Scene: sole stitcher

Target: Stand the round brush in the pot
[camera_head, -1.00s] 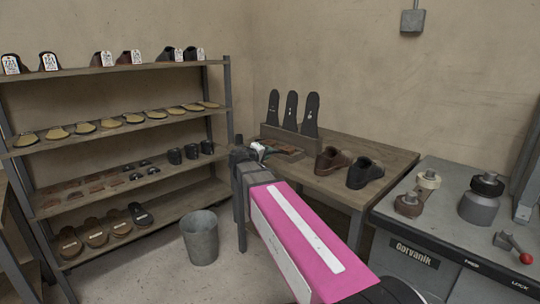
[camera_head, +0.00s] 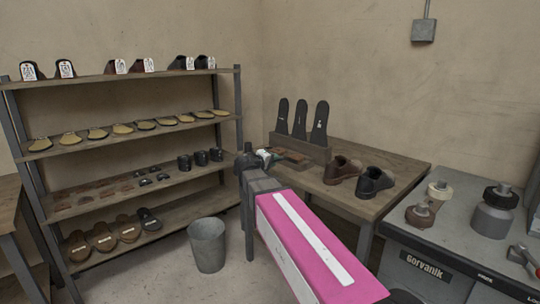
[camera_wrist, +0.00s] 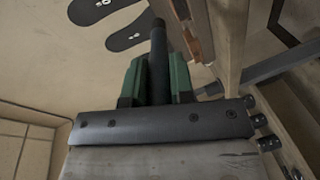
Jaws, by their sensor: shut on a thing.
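My gripper (camera_head: 250,163) reaches forward at the end of my pink and white arm, in front of the wooden table. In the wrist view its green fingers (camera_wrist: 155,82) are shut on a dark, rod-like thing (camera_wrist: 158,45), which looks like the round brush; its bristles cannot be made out. In the head view the arm's end hides most of it. A grey, rounded pot with a black top (camera_head: 492,218) stands on the grey bench at the right, well away from my gripper. I cannot tell for certain that this is the task's pot.
A wooden table (camera_head: 400,160) holds two shoes (camera_head: 358,175) and a box with upright black insoles (camera_head: 300,122). A shelf rack (camera_head: 75,143) with soles, sandals and dark cups stands left. A grey bin (camera_head: 207,245) is on the floor. Tape-like rolls (camera_head: 420,213) lie near the pot.

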